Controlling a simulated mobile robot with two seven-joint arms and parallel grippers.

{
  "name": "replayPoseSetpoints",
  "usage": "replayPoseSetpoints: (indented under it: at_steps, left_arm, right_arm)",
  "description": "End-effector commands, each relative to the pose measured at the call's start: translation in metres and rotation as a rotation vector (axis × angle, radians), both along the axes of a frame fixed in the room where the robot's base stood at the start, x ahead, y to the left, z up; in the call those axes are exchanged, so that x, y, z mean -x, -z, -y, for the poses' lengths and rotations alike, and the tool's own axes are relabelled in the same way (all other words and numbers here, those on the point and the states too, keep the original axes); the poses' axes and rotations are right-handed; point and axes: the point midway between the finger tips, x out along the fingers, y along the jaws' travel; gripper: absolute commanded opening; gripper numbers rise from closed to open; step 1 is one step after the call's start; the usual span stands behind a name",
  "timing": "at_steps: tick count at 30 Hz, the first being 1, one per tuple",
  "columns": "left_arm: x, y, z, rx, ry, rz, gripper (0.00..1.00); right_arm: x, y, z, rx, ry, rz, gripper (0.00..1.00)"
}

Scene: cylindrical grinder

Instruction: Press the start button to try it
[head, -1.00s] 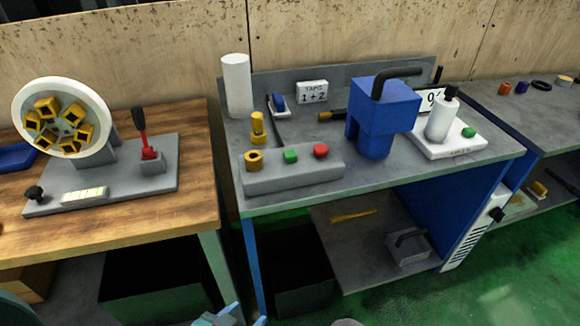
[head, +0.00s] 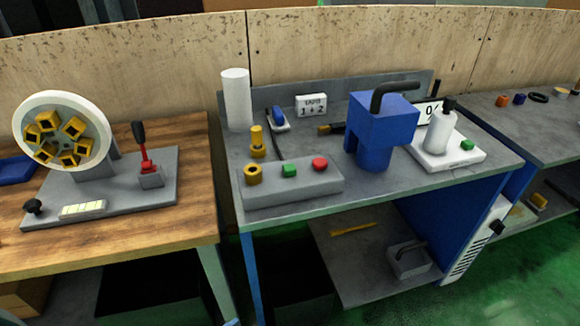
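A grey control box (head: 292,190) sits at the front left of the grey workbench. On its top are a yellow ring-shaped knob (head: 252,173), a green button (head: 289,170) and a red button (head: 319,163), in a row. No label shows which is start; a second green button (head: 467,145) is on the white plate (head: 440,160) at the right. A blue machine head (head: 382,125) with a black handle stands between them. Neither of my grippers is clearly in view, and nothing touches the buttons.
A white cylinder (head: 236,100), a yellow peg (head: 257,142) and a small sign (head: 311,106) stand behind the box. A wooden table (head: 120,235) at the left holds a round wheel fixture (head: 60,130) and a red lever (head: 145,150). The bench's front edge is clear.

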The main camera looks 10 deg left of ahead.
Motion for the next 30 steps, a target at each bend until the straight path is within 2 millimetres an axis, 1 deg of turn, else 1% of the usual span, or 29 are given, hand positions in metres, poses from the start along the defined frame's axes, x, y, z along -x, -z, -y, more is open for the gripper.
replayPoseSetpoints:
  at_steps: [1, 2, 16, 30]
  left_arm:
    - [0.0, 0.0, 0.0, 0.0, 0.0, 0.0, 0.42]
    - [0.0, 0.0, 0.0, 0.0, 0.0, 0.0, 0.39]
    - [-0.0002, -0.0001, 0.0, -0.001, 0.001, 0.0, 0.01]
    - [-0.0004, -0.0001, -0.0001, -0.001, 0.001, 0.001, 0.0]
  right_arm:
    - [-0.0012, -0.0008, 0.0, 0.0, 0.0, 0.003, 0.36]
    - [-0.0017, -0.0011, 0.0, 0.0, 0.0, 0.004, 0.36]
    - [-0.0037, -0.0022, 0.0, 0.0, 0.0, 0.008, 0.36]
    - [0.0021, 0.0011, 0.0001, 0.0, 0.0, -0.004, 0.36]
